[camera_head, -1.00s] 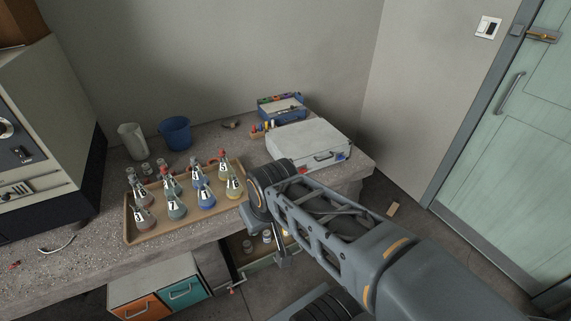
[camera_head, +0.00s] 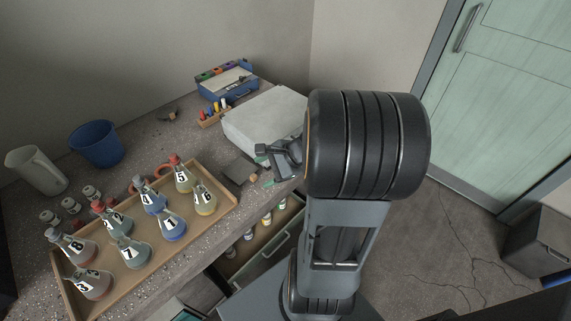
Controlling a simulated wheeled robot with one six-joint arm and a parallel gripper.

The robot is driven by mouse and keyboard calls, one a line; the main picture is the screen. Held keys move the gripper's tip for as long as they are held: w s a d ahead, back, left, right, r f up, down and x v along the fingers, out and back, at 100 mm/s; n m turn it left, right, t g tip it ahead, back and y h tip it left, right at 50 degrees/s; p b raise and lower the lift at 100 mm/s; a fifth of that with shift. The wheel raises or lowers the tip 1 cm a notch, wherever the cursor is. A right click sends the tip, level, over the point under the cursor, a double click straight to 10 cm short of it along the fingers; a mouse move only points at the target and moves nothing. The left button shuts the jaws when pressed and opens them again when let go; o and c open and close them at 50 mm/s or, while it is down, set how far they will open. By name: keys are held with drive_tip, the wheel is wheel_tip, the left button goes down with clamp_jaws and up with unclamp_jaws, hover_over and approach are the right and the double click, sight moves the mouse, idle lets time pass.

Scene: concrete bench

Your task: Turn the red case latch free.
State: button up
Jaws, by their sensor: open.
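The pale case (camera_head: 262,114) lies shut on the right end of the bench. My gripper (camera_head: 271,158) is at the case's front side, close to it, with its jaws open. Whether the jaws touch the case or stand around a latch cannot be told. The red latch is not visible now; the gripper and arm cover much of the case's front.
A wooden tray (camera_head: 222,207) of numbered flasks stands left of the case. A drawer (camera_head: 270,250) stands open below. A blue bucket (camera_head: 97,144) is far left.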

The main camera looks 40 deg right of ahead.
drive_tip(key=d+f+m+t+h+b, duration=0.2)
drive_tip(key=d+f+m+t, duration=0.25)
drive_tip(key=d+m, duration=0.4)
drive_tip(key=d+f+m+t+h+b, duration=0.1)
drive_tip(key=d+f+m+t+h, duration=0.2)
drive_tip(key=d+f+m, duration=0.35)
drive_tip(key=x, duration=0.3)
drive_tip(key=d+b+x, duration=0.1)
drive_tip(key=x, duration=0.3)
drive_tip(key=d+x, duration=0.1)
drive_tip(key=x, duration=0.2)
drive_tip(key=shift+w+r, duration=0.25)
drive_tip(key=shift+w, duration=0.45)
drive_tip(key=shift+w+a+f, duration=0.15)
drive_tip(key=shift+w, duration=0.4)
drive_tip(key=c, duration=0.9)
